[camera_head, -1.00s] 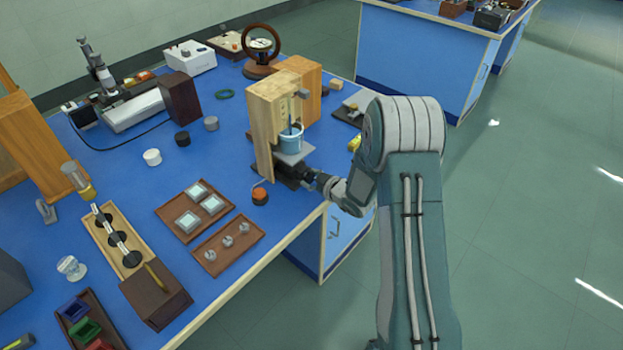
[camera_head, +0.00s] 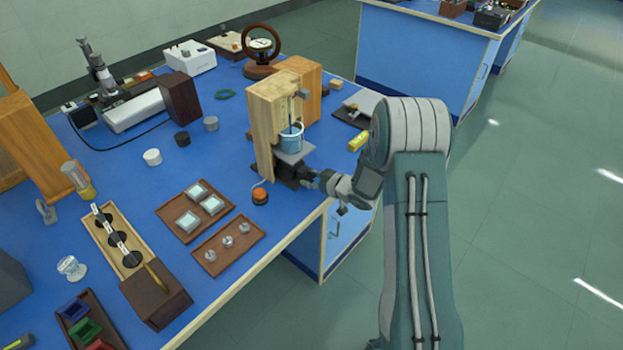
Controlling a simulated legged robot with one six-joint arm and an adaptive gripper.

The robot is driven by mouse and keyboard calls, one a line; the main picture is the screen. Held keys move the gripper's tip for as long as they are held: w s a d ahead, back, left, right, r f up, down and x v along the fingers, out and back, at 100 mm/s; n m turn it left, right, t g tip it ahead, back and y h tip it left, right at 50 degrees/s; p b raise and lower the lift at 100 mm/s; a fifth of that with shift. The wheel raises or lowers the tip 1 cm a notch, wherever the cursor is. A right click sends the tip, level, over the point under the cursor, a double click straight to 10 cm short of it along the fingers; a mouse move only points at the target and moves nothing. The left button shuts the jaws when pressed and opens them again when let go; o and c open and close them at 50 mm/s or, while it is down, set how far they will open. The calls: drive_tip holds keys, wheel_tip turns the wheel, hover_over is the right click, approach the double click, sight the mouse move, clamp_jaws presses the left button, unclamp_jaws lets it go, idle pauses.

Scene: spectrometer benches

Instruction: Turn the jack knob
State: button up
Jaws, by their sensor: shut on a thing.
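The jack (camera_head: 294,154) stands near the right edge of the blue bench, with its grey top plate under a light-blue cup (camera_head: 291,138). The cup holds a thin upright rod and sits in front of a wooden stand (camera_head: 262,125). My gripper (camera_head: 313,177) reaches in from the right at the jack's lower front. It is shut at the place of the jack knob, which is hidden by the fingers and too small to make out.
An orange-topped round button (camera_head: 260,196) sits just left of my gripper. Two brown trays (camera_head: 229,245) with small parts lie nearer the front. A yellow block (camera_head: 358,140) lies right of the jack. The bench's right edge runs below my wrist.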

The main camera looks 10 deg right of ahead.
drive_tip(key=o, duration=1.2)
drive_tip(key=shift+w, duration=0.1)
drive_tip(key=v, duration=1.2)
drive_tip(key=shift+f, duration=0.15)
